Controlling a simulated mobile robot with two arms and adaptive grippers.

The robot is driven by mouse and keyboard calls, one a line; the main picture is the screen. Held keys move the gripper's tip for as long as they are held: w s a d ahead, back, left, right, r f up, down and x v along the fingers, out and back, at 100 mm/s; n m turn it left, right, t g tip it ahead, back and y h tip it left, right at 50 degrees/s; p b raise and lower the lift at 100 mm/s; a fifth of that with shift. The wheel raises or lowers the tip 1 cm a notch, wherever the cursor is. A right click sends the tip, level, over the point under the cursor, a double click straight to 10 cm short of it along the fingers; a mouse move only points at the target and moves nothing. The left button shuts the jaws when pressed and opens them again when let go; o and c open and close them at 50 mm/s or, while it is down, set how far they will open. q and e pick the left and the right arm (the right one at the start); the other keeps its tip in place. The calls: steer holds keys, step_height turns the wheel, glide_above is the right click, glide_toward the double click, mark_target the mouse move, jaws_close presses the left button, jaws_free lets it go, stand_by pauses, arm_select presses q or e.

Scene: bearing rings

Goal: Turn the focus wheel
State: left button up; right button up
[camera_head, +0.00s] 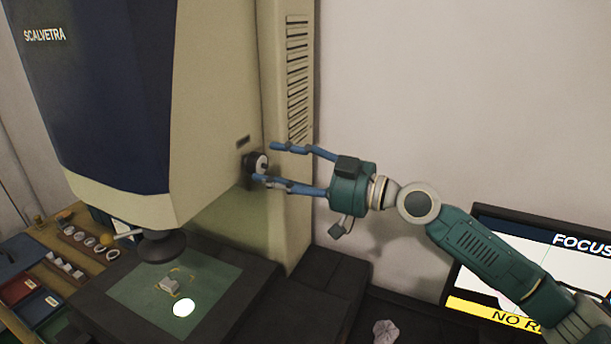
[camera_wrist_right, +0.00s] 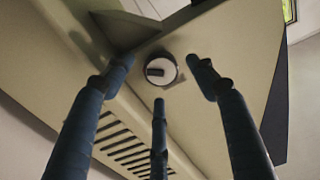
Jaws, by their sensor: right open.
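The focus wheel (camera_head: 257,164) is a small dark knob with a pale face on the right side of the large cream and navy machine. My right gripper (camera_head: 263,163) reaches in from the right with its blue fingers spread open, level with the wheel. In the right wrist view the wheel (camera_wrist_right: 160,70) shows its round pale face with a dark bar across it. The open fingers (camera_wrist_right: 160,80) stand around it in that view, with clear space between them and the wheel. Whether any finger touches the wheel cannot be told. My left gripper is not in view.
Below the machine head, a stage (camera_head: 222,275) carries a small grey block (camera_head: 170,285) and a bright light spot. A monitor (camera_head: 560,265) reading "FOCUS" stands at the lower right. Trays and small parts lie at the far left. A crumpled pale piece (camera_head: 385,331) lies at the bottom.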

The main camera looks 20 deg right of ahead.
steer(key=v, duration=0.9)
steer(key=shift+a, duration=0.1)
stand_by(1.4)
